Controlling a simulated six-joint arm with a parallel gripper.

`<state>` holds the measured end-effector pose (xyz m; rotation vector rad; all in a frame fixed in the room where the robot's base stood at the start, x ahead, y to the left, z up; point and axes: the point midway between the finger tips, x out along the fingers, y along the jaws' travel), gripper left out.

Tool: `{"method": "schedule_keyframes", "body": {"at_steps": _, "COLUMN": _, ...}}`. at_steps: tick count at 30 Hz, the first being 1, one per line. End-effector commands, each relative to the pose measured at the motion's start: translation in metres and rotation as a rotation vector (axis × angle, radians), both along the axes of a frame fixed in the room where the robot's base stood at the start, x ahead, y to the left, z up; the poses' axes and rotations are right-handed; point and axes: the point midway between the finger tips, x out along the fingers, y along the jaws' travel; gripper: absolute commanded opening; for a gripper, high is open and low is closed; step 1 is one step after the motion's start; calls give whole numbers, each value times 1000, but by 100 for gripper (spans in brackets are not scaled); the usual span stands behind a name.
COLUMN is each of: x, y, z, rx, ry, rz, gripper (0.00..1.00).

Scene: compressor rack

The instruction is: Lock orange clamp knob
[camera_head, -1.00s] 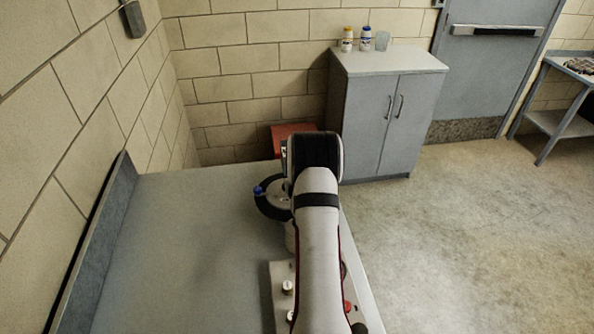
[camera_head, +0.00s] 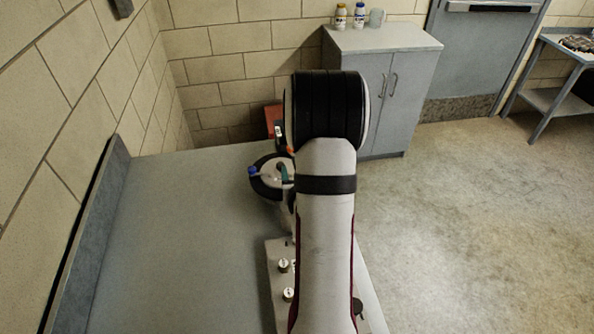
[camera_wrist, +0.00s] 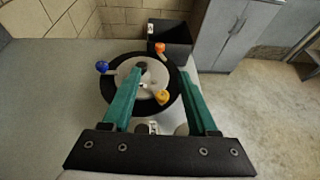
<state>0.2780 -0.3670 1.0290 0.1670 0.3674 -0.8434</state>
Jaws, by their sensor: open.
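A round pot with a black rim (camera_wrist: 117,92) and pale grey lid (camera_wrist: 128,80) stands on the bench; it also shows in the head view (camera_head: 262,186). An orange knob (camera_wrist: 160,48) is at its far edge, partly visible in the head view (camera_head: 290,150). A blue knob (camera_wrist: 102,67) is at its left and a yellow-orange knob (camera_wrist: 162,97) at its near right. My gripper (camera_wrist: 162,70) is open and empty, its teal fingers above the lid. The orange knob shows beyond and between the fingertips, apart from them. My arm hides much of the pot in the head view.
A red box (camera_head: 273,118) stands behind the bench (camera_head: 180,230). A panel with pale knobs (camera_head: 275,258) lies nearer on the bench, partly hidden by my arm. A grey cabinet (camera_head: 375,90) stands beyond. The bench's left part is clear up to its upright edge.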

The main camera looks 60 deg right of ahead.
Motion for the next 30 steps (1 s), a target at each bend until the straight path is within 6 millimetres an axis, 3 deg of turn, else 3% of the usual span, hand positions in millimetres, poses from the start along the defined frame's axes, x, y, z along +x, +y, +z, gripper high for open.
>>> {"method": "schedule_keyframes", "body": {"at_steps": 5, "x": 0, "y": -2, "z": 0, "rx": -1, "ry": -4, "rz": 6, "gripper": 60}}
{"method": "schedule_keyframes", "body": {"at_steps": 8, "x": 2, "y": -21, "z": 5, "rx": -7, "ry": -36, "rz": 87, "gripper": 60}}
{"method": "schedule_keyframes", "body": {"at_steps": 12, "x": -17, "y": -48, "z": 7, "rx": -12, "ry": -42, "rz": 270, "gripper": 60}}
{"method": "schedule_keyframes", "body": {"at_steps": 15, "x": -34, "y": -55, "z": 2, "rx": -4, "ry": -15, "rz": 356, "gripper": 60}}
{"method": "schedule_keyframes", "body": {"at_steps": 18, "x": -36, "y": -58, "z": -3, "rx": 1, "ry": 0, "rz": 392, "gripper": 60}}
{"method": "schedule_keyframes", "body": {"at_steps": 20, "x": -28, "y": -61, "z": -7, "rx": 2, "ry": 2, "rz": 397, "gripper": 60}}
{"method": "schedule_keyframes", "body": {"at_steps": 30, "x": 54, "y": -100, "z": -45, "rx": 1, "ry": 1, "rz": 398, "gripper": 60}}
